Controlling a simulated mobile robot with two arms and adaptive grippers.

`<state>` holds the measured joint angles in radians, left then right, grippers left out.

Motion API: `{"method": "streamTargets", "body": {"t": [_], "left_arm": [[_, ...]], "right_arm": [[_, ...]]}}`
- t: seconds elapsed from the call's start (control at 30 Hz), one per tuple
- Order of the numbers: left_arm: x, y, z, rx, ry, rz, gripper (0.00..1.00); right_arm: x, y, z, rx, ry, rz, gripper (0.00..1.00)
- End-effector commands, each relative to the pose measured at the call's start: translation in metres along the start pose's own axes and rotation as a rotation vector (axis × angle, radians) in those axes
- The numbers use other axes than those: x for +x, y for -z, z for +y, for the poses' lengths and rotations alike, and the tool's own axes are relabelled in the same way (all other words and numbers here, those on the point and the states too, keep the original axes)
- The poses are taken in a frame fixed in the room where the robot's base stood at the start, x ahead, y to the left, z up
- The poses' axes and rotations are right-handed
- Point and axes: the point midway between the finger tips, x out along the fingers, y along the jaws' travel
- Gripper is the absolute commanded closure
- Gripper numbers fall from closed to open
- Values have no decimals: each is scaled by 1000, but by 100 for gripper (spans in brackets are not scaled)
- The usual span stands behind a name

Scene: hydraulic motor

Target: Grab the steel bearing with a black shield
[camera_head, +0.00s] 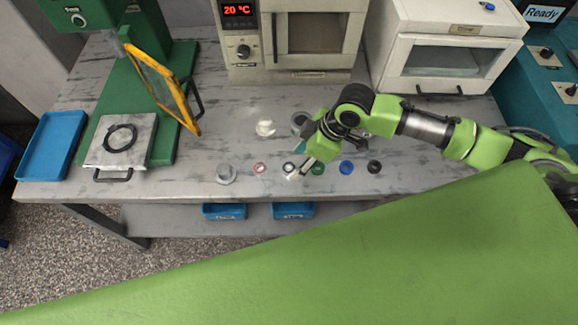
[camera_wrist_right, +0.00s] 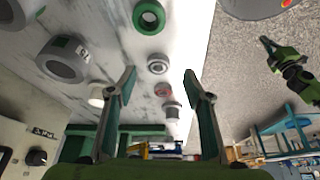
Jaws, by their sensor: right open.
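A small steel bearing with a dark centre (camera_head: 288,168) lies in the front row of parts on the grey table, partly hidden by my right gripper in the head view. In the right wrist view the bearing (camera_wrist_right: 157,64) shows beyond and between the open fingers, apart from both. My right gripper (camera_head: 302,159) is open and empty, pointing down close to the bearing; its spread fingers also show in the wrist view (camera_wrist_right: 160,76). A green and black arm end (camera_wrist_right: 290,68) at the right of the wrist view looks like my left gripper, too small to read.
Beside the bearing lie a red-centred ring (camera_head: 259,168), a grey flanged part (camera_head: 225,174), a green ring (camera_head: 318,168), a blue ring (camera_head: 346,167) and a black ring (camera_head: 374,166). Behind stand an oven (camera_head: 290,70), a white cabinet (camera_head: 440,50) and a green press (camera_head: 165,130).

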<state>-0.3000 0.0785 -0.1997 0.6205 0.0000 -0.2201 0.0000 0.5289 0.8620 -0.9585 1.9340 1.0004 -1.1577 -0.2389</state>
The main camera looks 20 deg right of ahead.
Motion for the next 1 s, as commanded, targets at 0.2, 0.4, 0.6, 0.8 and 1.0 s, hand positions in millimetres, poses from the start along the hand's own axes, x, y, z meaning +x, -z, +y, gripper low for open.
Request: {"method": "streamTargets", "body": {"t": [0.2,0.4,0.6,0.8,1.0], "left_arm": [[-11,0,-1,0,1,-1,100],[-12,0,-2,0,2,-1,100],[-11,0,-2,0,2,-1,100],[-11,0,-2,0,2,-2,100],[-11,0,-2,1,2,-2,100]], "right_arm": [[30,2,1,2,4,-1,53],[41,2,2,-1,0,0,53],[41,2,2,-1,0,0,61],[40,2,2,-1,1,0,96],[40,2,2,-1,0,1,96]]}}
